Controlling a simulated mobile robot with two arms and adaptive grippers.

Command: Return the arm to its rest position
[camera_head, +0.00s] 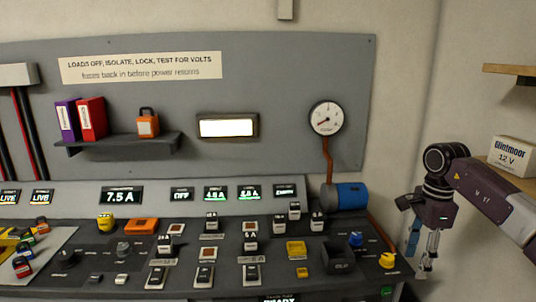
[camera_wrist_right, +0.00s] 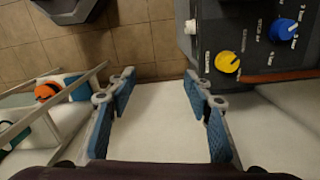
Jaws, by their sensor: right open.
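My right arm comes in from the right edge of the head view, with its wrist bent down. My right gripper (camera_head: 421,258) hangs pointing down, to the right of the control desk and apart from it. In the right wrist view the gripper (camera_wrist_right: 160,88) is open. Its two blue-padded fingers are spread wide with nothing between them. Pale surface and brown floor tiles show beyond the fingers. My left arm and gripper are in neither view.
The control desk (camera_head: 120,277) carries several switches and knobs, including a yellow knob (camera_head: 388,260) nearest my gripper and a blue knob (camera_head: 355,239). A blue cylinder (camera_head: 350,196) lies behind them. A battery box (camera_head: 512,155) sits on a shelf at right, near my arm.

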